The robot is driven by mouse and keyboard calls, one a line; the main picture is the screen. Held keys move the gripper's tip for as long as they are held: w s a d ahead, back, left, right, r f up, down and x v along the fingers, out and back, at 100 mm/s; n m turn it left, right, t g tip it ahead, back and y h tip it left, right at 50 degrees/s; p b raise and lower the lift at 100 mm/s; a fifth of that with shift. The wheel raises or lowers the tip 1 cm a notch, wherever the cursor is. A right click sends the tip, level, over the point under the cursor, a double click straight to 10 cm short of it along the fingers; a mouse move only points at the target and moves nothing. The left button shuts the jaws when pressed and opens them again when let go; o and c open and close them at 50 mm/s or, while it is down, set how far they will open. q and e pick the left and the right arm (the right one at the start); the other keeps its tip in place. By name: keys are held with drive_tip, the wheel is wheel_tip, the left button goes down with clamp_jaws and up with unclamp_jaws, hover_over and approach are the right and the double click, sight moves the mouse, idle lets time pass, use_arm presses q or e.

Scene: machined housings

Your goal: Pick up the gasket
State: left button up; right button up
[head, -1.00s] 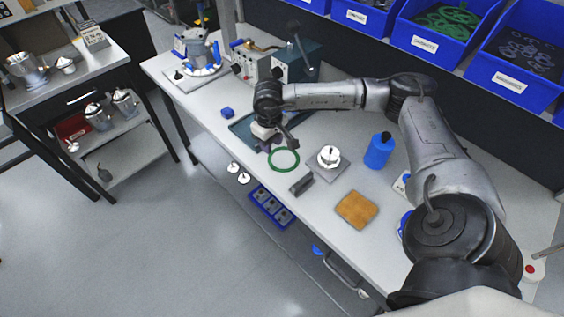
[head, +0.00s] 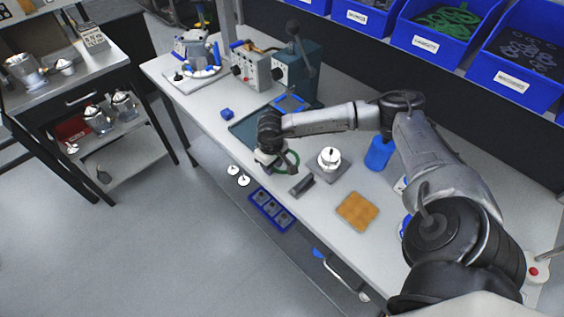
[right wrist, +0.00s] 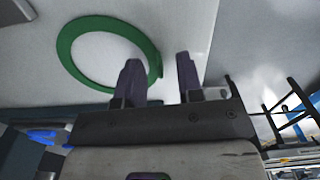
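The gasket is a flat green ring (head: 293,158) on the white workbench. In the head view my right gripper (head: 268,161) is over its left part and hides much of it. In the right wrist view the gasket (right wrist: 65,45) shows nearly whole. My right gripper (right wrist: 158,60) is open there, with its two dark fingers apart and nothing clamped. The ring's right edge shows between the fingers, and the left finger overlaps the ring's opening. I cannot tell the height of the fingertips over the bench. My left gripper is not in view.
A dark grey block (head: 301,185) lies just in front of the gasket. A white round part on a grey plate (head: 329,160) stands to its right. A machine with a lever (head: 297,66) stands behind.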

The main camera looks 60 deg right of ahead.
drive_tip(key=shift+f, duration=0.2)
clamp_jaws()
drive_tip(key=shift+r, duration=0.1)
idle(0.4)
